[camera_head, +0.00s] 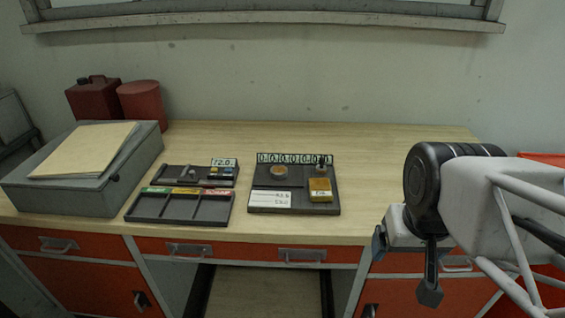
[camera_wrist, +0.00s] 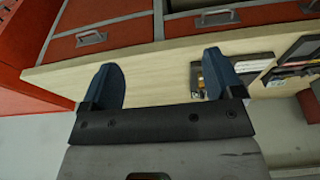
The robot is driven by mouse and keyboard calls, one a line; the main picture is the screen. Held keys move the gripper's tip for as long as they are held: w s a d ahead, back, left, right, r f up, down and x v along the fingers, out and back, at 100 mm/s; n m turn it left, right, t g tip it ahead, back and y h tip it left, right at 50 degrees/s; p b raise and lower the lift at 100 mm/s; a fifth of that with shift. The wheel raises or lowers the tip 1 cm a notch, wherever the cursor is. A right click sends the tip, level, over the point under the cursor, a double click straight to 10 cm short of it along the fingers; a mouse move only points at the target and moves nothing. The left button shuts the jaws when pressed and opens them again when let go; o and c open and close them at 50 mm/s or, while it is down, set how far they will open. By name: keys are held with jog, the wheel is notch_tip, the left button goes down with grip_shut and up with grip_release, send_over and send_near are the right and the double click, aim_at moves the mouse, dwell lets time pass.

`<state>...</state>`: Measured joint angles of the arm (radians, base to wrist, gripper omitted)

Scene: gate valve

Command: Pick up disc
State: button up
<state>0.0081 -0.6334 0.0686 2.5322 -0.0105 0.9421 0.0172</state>
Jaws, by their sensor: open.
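Which part is the disc is not certain at this size. My gripper (camera_head: 405,268) hangs in front of the desk's right part, well apart from both pieces. In the wrist view my gripper (camera_wrist: 161,73) has its two blue fingers spread with nothing between them. The board's contents are partly hidden by a finger there.
The board also carries a yellow block (camera_head: 320,190), white labels and a row of number tiles (camera_head: 294,158). A grey box (camera_head: 84,178) with a folder stands at the left, before red containers (camera_head: 142,102). The desk's right part (camera_head: 375,165) is clear.

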jog(key=n+g, duration=0.3)
jog(key=n, duration=1.6)
send_over(280, 169)
jog(key=f, duration=0.5)
jog(key=shift+s+d, duration=0.1)
jog(key=shift+s, duration=0.15)
jog(key=shift+w+a+f, duration=0.1)
jog(key=shift+w+a, duration=0.1)
jog(key=shift+f, duration=0.15)
jog(key=shift+f, duration=1.15)
